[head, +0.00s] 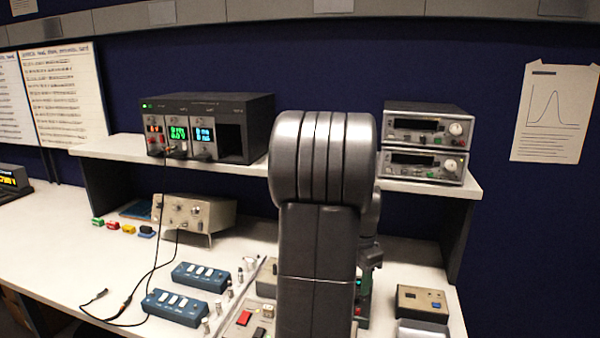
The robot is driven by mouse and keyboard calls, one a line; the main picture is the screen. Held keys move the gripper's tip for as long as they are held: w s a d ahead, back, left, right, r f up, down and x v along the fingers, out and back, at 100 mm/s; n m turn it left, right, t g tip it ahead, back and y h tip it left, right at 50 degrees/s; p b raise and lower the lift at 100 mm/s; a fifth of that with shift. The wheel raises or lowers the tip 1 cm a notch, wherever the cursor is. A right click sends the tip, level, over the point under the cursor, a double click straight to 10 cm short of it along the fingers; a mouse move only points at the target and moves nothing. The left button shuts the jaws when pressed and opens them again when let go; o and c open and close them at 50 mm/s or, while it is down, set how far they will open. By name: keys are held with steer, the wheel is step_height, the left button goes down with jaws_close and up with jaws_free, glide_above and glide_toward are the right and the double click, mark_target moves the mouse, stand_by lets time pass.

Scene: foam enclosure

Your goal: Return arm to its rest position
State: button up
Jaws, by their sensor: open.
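A white bench (60,225) carries blue switch boxes (203,277), a beige instrument (195,215), a small box (422,303) and loose cables. A raised shelf (120,147) holds a black power supply rack (245,125) and two stacked grey instruments (425,140). Dark blue walls stand behind.

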step_height(320, 180, up, 9)
step_height(320, 180, down, 14)
steer(key=shift+r, duration=0.1)
steer(key=shift+r+n, duration=0.15)
steer(key=shift+n, duration=1.05)
steer(key=n+b, duration=0.1)
steer(key=n, duration=0.6)
steer(key=shift+b, duration=0.3)
steer(key=n+b, duration=0.1)
steer(key=n, duration=0.5)
steer(key=shift+b, duration=0.35)
steer(key=shift+n+b, duration=0.35)
steer(key=shift+n, duration=0.95)
steer(key=shift+a+r, duration=0.1)
steer(key=shift+r, duration=0.05)
